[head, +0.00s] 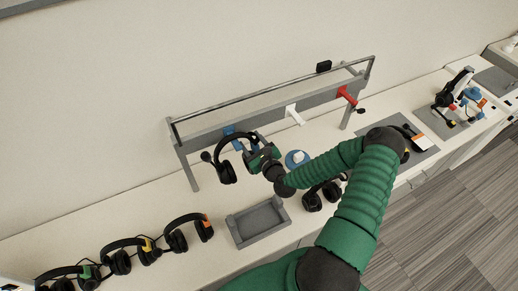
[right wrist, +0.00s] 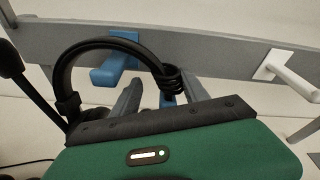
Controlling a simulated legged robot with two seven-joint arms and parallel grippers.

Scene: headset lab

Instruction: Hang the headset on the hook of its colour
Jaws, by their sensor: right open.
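A black headset (head: 227,165) is at the blue hook (head: 229,130) on the left of the grey rack, upright with its band on top. In the right wrist view its band (right wrist: 105,45) arches across the blue hook (right wrist: 118,70); I cannot tell whether the hook bears it. A small blue patch (right wrist: 168,101) shows between my fingers, by the band's right end. My right gripper (head: 255,146) is open at the headset's right side, its fingers (right wrist: 160,95) either side of that part. A white hook (head: 294,114) and a red hook (head: 346,95) are farther right. My left gripper is out of view.
A grey tray (head: 258,222) stands below the rack. Several black headsets with coloured marks, one orange-marked (head: 187,233), lie at the left front. Another headset (head: 320,195) lies beside my right arm. A grey mat (head: 412,150) is to the right.

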